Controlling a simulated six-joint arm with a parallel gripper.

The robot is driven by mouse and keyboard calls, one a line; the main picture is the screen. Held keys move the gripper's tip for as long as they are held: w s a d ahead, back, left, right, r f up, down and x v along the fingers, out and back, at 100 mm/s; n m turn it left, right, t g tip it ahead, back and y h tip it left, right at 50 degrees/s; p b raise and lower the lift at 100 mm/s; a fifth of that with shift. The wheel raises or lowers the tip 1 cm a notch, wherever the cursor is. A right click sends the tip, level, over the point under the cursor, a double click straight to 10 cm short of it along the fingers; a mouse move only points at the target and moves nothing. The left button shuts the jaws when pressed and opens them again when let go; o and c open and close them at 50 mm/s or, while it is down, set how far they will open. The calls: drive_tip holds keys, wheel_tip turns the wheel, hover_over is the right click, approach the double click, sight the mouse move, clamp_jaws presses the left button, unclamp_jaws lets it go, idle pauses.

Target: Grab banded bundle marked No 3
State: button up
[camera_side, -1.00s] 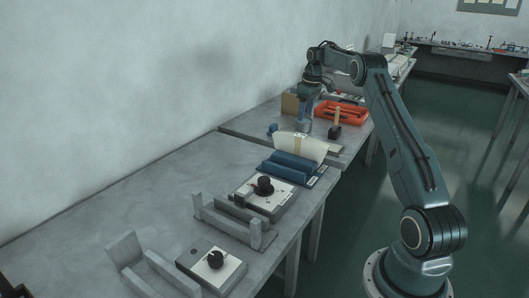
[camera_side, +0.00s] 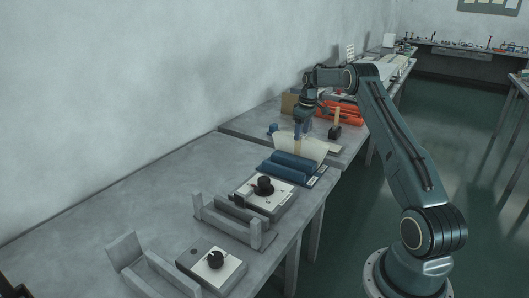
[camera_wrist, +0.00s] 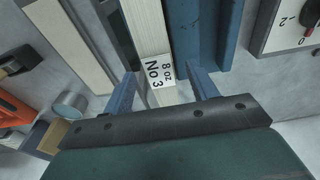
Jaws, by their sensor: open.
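The cream banded bundle (camera_side: 313,149) stands on edge in a blue cradle (camera_side: 291,167) on the bench in the side view. In the wrist view the bundle (camera_wrist: 146,28) runs up the picture and carries a white label (camera_wrist: 158,71) reading "No 3". My gripper (camera_side: 299,131) is right at the bundle in the side view. In the wrist view my open gripper (camera_wrist: 163,80) has one blue finger on each side of the labelled end, with a visible gap on both sides. The lower end of the bundle is hidden behind the gripper body.
A device with a black knob (camera_side: 264,186) stands on the near side of the blue cradle. Grey stands and another knobbed device (camera_side: 216,259) are nearer. The bench's left part is clear.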

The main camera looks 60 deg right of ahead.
sight(299, 149)
drive_tip(key=shift+w+f, duration=0.2)
drive_tip(key=shift+f, duration=1.05)
drive_tip(key=shift+w+f, duration=0.2)
drive_tip(key=shift+f, duration=1.05)
drive_tip(key=shift+c, duration=0.2)
drive_tip(key=shift+r, duration=0.1)
clamp_jaws()
